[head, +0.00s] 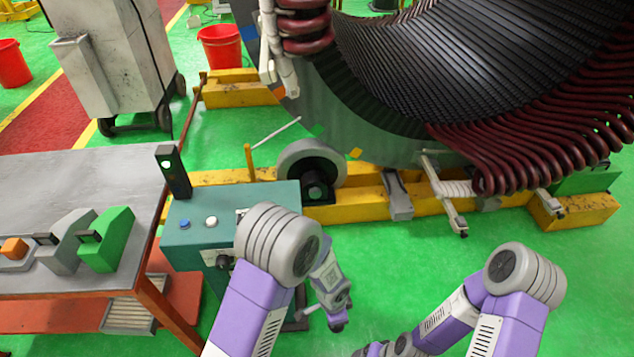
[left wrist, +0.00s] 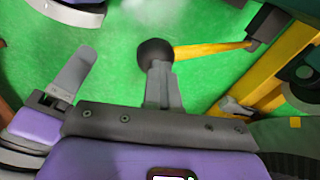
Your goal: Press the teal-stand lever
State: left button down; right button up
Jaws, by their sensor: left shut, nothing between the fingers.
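The teal stand (head: 195,222) has a blue and a white button on top and a dark knob (head: 223,262) on its front. My left arm hides much of its right side. My left gripper (head: 337,322) is low beside the stand, over the green floor, shut and empty. My right gripper is not clearly visible.
A grey table (head: 80,190) with green and grey blocks stands left of the stand. Yellow beams (head: 360,205) and a roller (head: 312,165) support the large stator (head: 400,90) behind. Green floor is clear between the stand and my right arm.

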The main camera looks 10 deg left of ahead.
pick_arm(q)
jog(key=shift+s+d+f+g, duration=0.1)
jog(key=shift+s+f+g, duration=0.2)
jog(key=shift+s+f, duration=0.75)
pick_arm(e)
jog(key=shift+f, duration=0.2)
pick_arm(q)
jog(key=w+r+p, duration=0.2)
jog(key=r, duration=0.1)
jog(key=w+a+r+p, duration=0.1)
jog(key=r, duration=0.1)
jog(key=shift+w+r, duration=0.15)
jog(key=s+r+p, duration=0.1)
jog(key=s+r, duration=0.4)
jog(key=r, duration=0.3)
jog(key=shift+d+r+p, duration=0.2)
jog(key=shift+r+p, duration=0.05)
jog(key=shift+p, duration=0.1)
pick_arm(e)
jog(key=r, duration=0.2)
jog(key=w+r, duration=0.1)
jog(key=r, duration=0.1)
jog(key=shift+w+d+r, duration=0.1)
jog(key=shift+w+r, duration=0.05)
jog(key=shift+r, duration=0.05)
